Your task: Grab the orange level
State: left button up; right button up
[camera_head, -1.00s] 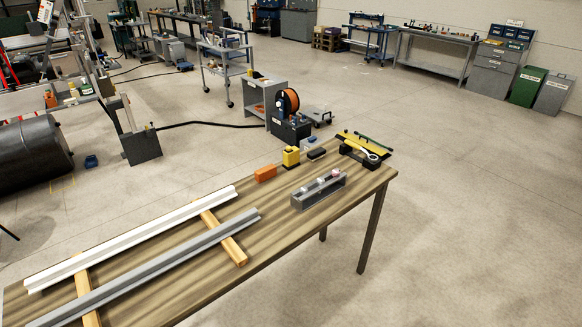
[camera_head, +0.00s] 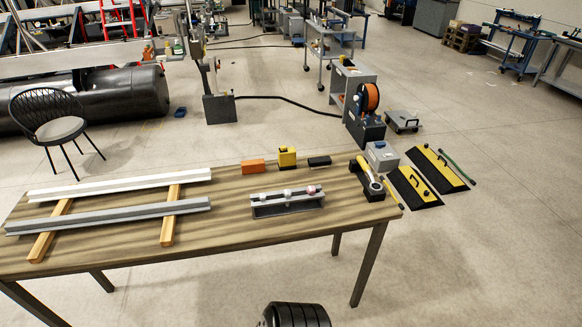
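A small orange block (camera_head: 253,166), the only orange thing on the wooden table (camera_head: 235,232), lies near the table's far edge, left of a yellow device (camera_head: 287,157). Its shape fits a short level, but it is too small to make out any vials. Neither of my grippers shows in the head view, and nothing touches the orange block.
A white rail (camera_head: 120,185) and a grey rail (camera_head: 110,215) rest on wooden strips at left. A grey tray (camera_head: 288,204), a black block (camera_head: 319,162) and a yellow-handled tool (camera_head: 369,176) are also on the table. A chair (camera_head: 50,117) stands behind.

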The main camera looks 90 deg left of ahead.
aim_at(253, 166)
jog(key=i, duration=0.85)
jog(key=u, duration=4.25)
